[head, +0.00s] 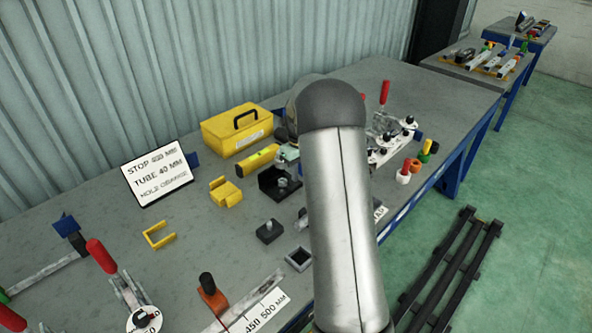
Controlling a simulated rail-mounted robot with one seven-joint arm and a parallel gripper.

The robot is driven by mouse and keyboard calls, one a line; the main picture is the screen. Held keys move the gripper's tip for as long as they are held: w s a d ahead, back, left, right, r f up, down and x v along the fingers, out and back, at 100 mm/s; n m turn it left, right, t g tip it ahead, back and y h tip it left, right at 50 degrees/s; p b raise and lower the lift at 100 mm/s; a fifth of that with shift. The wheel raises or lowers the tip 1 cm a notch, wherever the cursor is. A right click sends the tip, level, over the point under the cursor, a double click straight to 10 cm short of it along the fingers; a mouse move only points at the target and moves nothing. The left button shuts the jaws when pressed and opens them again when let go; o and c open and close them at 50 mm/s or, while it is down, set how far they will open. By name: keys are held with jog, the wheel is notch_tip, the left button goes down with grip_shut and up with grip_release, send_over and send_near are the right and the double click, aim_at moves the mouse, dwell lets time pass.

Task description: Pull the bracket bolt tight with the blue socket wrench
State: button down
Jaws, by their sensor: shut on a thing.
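A black angle bracket (270,186) stands on the grey workbench (225,262), just left of my arm. A silver bolt (283,183) shows upright at it; how tight it is cannot be told. A pale green-grey part (288,153) shows just above the bracket, partly covered by my arm, and I cannot tell what it is. My own arm fills the middle of the head view and hides what is behind it. My gripper is not visible, and I cannot make out the blue socket wrench.
A yellow toolbox (237,128), a yellow level (257,158) and a white sign (158,174) stand at the back. Red-handled clamps (102,257) sit at the left front and beyond my arm. Several small knobs and cups (404,172) are at the right. A black rack (452,270) lies on the green floor.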

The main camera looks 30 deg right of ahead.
jog(key=shift+f+b, duration=1.95)
jog(key=shift+f, duration=1.35)
jog(key=shift+f, duration=0.75)
jog(key=c, duration=2)
grip_release()
grip_shut()
jog(key=shift+s+a+m, duration=0.1)
jog(key=shift+a+m, duration=0.65)
jog(key=shift+m, duration=0.15)
